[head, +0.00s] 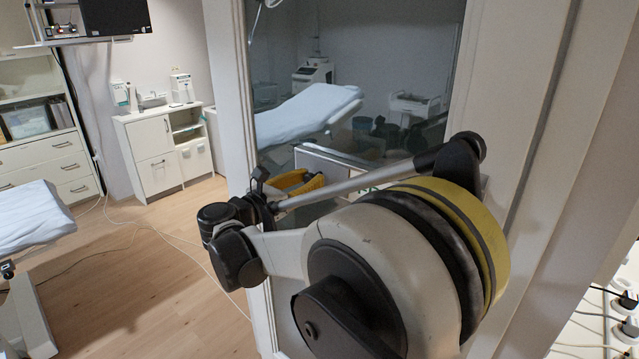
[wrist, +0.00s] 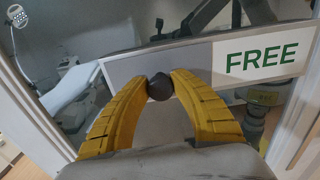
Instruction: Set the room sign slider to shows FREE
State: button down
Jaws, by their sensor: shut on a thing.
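The room sign (wrist: 270,52) is a long panel on the glass, tilted in the wrist view. Its right part reads FREE in green on white; a plain grey slider plate (wrist: 195,63) covers its left and middle part. A dark round knob (wrist: 159,88) is at the plate's lower edge. My gripper (wrist: 160,78) has its yellow fingers curved in on both sides of the knob and is shut on it. In the head view the sign (head: 325,163) is mostly hidden behind my arm, and my gripper (head: 297,183) shows as a yellow patch against it.
The sign is on a glass pane (head: 400,50) in a white frame (head: 229,90). A covered couch (head: 305,112) shows in the glass. At left are a white cabinet (head: 152,158), another couch (head: 32,218) and cables on the wooden floor (head: 165,290).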

jog(key=shift+w+a+r, duration=0.1)
jog(key=c, duration=1.6)
grip_release()
jog(key=o, duration=0.5)
jog(key=shift+w+a, duration=0.1)
jog(key=shift+a, duration=0.05)
jog(key=v, duration=1.2)
